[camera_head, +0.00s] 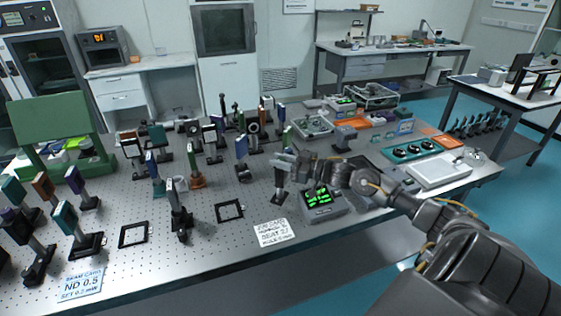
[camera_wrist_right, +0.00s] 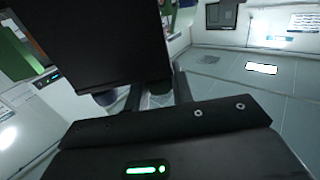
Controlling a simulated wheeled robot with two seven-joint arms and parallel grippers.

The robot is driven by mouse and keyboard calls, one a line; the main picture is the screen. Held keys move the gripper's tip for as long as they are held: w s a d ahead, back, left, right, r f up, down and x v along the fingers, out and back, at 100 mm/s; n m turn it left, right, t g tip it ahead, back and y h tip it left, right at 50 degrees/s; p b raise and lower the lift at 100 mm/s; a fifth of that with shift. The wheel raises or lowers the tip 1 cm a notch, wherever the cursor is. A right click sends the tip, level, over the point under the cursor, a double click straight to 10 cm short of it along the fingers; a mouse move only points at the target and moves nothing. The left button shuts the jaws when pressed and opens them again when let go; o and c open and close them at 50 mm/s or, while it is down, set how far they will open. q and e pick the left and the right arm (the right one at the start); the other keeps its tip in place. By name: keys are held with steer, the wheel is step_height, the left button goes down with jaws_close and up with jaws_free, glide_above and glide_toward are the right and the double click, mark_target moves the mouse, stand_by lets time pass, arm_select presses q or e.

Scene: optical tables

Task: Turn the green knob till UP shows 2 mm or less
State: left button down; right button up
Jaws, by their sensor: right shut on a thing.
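My right gripper (camera_head: 285,160) reaches in from the right, at the upper part of a post-mounted optic (camera_head: 279,178) with a blue-green face. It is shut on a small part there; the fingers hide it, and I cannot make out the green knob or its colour. In the right wrist view, a large dark block (camera_wrist_right: 95,45) covers the left and hides most of the fingers (camera_wrist_right: 155,95). My left gripper is not in view.
The perforated optical table (camera_head: 215,255) carries several upright mounts close behind and left of the gripper. A second green readout (camera_head: 342,104) stands farther back.

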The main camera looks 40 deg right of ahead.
steer(key=n+y+b, duration=0.1)
steer(key=n+g+y+b, duration=0.1)
steer(key=g+y+b, duration=0.1)
steer(key=shift+d+f+n+y, duration=0.1)
steer(key=shift+f+n+y, duration=0.2)
steer(key=shift+n, duration=0.1)
steer(key=shift+r+n+g+y+b, duration=0.25)
steer(key=shift+n+g+y+b, duration=0.5)
steer(key=shift+g+b, duration=0.25)
steer(key=o, duration=0.9)
steer(key=shift+r, duration=0.1)
steer(key=shift+o, duration=0.2)
steer(key=b+v, duration=0.2)
steer(key=v, duration=0.8)
steer(key=shift+s+d+b, duration=0.25)
steer(key=shift+b, duration=0.05)
